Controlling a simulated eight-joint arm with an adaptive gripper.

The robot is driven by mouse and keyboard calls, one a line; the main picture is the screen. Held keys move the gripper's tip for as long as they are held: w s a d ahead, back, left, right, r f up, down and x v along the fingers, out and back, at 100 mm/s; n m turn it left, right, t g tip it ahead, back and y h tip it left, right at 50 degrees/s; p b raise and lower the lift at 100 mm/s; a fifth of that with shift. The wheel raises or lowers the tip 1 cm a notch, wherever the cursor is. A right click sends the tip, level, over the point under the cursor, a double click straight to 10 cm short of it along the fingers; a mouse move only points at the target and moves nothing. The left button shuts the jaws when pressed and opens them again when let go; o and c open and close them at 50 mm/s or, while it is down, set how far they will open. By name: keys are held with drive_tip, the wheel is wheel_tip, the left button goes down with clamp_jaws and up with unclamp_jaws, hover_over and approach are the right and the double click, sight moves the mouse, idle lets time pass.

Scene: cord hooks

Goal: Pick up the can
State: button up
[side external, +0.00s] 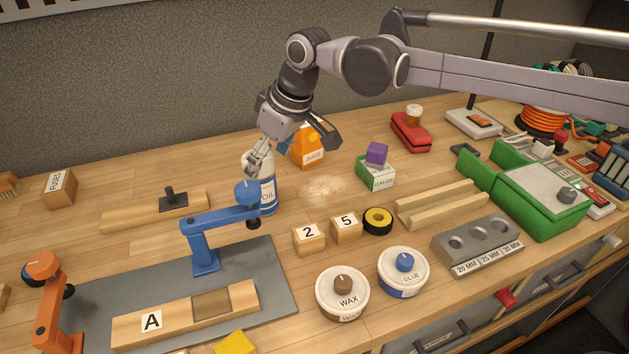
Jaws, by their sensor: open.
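The can (268,195) is a white and blue cylinder labelled "Oil", standing upright on the wooden bench left of centre. My gripper (258,160) is open and right at the can's top, with its fingers pointing down. The fingers overlap the can's upper part in this view, and I cannot tell whether they touch it. A blue clamp (207,235) stands in front of the can and hides part of its lower left side.
An orange juice carton (308,146) stands close behind my gripper. A wooden block with a black handle (150,212) lies to the left. Number blocks (309,239), a black and yellow roll (378,221) and a grease box (376,174) lie to the right. Bare bench lies just right of the can.

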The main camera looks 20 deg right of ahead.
sight(261, 177)
drive_tip(key=shift+w+x, duration=0.15)
drive_tip(key=shift+x, duration=1.4)
drive_tip(key=shift+w+x, duration=0.1)
drive_tip(key=shift+x, duration=1.4)
drive_tip(key=shift+r, duration=0.1)
drive_tip(key=c, duration=1.6)
drive_tip(key=shift+r, duration=0.1)
